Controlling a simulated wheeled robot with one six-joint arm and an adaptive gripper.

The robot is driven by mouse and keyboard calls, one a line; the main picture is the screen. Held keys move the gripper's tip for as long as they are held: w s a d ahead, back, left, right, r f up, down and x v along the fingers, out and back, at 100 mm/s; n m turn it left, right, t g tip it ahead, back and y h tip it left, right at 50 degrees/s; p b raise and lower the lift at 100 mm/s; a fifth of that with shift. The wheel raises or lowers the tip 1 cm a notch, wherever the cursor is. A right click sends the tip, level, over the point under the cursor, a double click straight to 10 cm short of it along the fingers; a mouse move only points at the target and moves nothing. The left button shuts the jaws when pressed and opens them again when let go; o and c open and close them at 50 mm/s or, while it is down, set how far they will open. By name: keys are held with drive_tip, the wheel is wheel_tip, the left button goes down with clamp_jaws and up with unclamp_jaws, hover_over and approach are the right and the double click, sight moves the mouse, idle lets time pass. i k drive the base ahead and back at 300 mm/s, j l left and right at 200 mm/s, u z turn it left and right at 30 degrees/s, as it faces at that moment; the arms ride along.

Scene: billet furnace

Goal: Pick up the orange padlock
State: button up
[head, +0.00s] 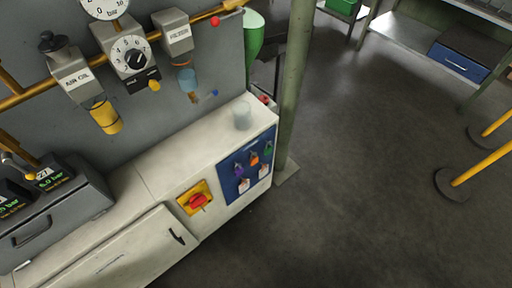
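The orange padlock (254,159) hangs on a blue board (232,189) on the right end of the pale cabinet's front. It is small in the head view. A purple padlock (238,171) hangs to its left and a green padlock (268,149) to its right. White tags (243,186) hang below them. My gripper is not in view.
The pale cabinet (150,165) carries a clear cup (242,116) and a grey toolbox-like unit (62,215). A red rotary switch (198,201) is left of the board. A green post (292,85) stands beside the cabinet. The dark floor (350,190) to the right is open.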

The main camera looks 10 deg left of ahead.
sight(253, 161)
drive_tip(key=i+l, duration=0.7)
drive_tip(key=l, duration=0.15)
